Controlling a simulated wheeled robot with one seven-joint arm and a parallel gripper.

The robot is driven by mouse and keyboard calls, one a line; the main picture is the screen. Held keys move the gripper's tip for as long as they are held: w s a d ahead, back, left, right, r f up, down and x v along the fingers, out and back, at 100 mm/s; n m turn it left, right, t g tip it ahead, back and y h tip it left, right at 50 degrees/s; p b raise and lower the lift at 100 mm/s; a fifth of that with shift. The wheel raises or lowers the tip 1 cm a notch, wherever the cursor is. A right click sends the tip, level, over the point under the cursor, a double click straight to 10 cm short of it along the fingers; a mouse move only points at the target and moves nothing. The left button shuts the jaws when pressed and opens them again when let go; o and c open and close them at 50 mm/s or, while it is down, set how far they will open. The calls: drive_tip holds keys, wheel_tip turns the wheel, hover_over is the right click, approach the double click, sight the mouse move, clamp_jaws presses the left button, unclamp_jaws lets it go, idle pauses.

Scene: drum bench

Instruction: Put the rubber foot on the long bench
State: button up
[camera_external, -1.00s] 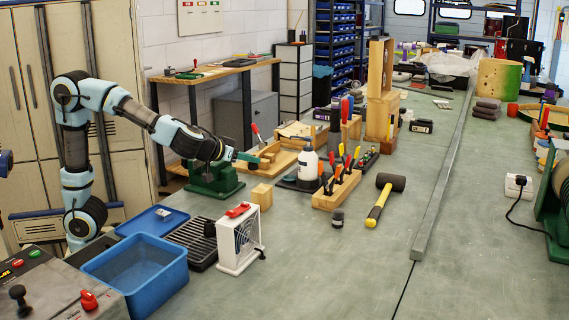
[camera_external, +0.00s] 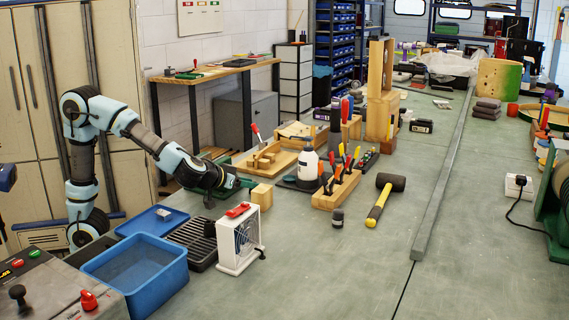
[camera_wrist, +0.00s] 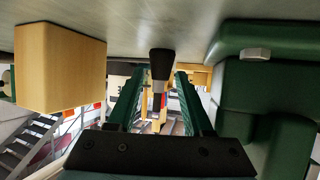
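My gripper (camera_external: 244,184) is low over the long bench (camera_external: 320,280) at the left, partly hidden behind a wooden block in the external view. In the wrist view its two dark green fingers (camera_wrist: 158,85) stand apart. A dark tapered piece with a grey end (camera_wrist: 161,66) shows between the fingertips, its wide end toward the bench. It may be the rubber foot. I see no finger clearly touching it, and its distance is hard to judge. A small dark cylinder (camera_external: 337,218) stands on the bench beside the tool block.
The wooden block (camera_external: 262,195) also shows close at the left in the wrist view (camera_wrist: 60,67). A green vise (camera_wrist: 265,85) is close at the right there. The bench front is clear.

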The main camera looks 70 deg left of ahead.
drive_tip(key=shift+o, duration=0.5)
drive_tip(key=shift+s+d+r, duration=0.2)
drive_tip(key=shift+s, duration=0.05)
drive_tip(key=p+v, duration=0.3)
drive_tip(key=v, duration=0.8)
drive_tip(key=shift+s+p, duration=0.15)
drive_tip(key=shift+p, duration=0.15)
drive_tip(key=shift+r, duration=0.1)
